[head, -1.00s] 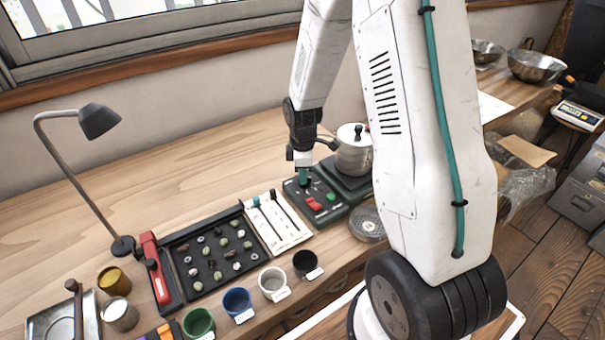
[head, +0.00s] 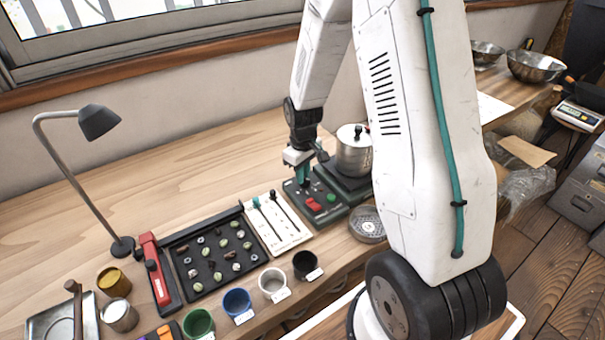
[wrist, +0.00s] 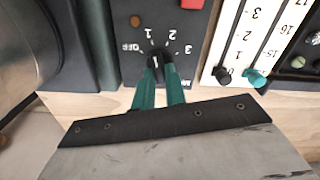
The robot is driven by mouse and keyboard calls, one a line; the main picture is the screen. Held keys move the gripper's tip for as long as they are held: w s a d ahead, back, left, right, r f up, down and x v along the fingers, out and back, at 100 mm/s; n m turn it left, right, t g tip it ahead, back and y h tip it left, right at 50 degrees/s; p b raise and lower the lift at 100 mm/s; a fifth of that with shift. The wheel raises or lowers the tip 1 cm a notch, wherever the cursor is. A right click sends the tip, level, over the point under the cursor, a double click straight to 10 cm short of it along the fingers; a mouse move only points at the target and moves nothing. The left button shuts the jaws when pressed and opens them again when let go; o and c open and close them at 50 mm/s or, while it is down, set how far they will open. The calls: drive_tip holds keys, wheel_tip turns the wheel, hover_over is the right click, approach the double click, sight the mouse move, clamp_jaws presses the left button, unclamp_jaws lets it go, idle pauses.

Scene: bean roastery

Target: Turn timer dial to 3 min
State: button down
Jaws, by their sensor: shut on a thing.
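The timer panel (wrist: 128,72) is dark, and the wrist view shows it upside down with OFF, 1, 2 and 3 printed in an arc around a small black dial (wrist: 155,66). My gripper (wrist: 158,72) has its two teal fingers shut on the dial, one on each side. A short white mark shows on the dial, on the side facing the numbers; I cannot tell exactly which number it points to. In the head view my gripper (head: 303,182) is down at the back left of the panel (head: 327,215) and hides the dial.
A metal pot (head: 353,152) stands close behind right. A white slider board (head: 275,225) lies left, with a black sample tray (head: 205,282) beyond it. The table's back left is clear.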

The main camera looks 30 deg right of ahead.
drive_tip(key=m, duration=0.7)
drive_tip(key=shift+d, duration=0.2)
drive_tip(key=m, duration=0.4)
drive_tip(key=shift+s+d, duration=0.1)
drive_tip(key=shift+s+m, duration=0.1)
drive_tip(key=shift+m, duration=2)
drive_tip(key=c, duration=1.4)
unclamp_jaws()
drive_tip(key=shift+c, duration=0.2)
drive_tip(key=shift+r, duration=0.1)
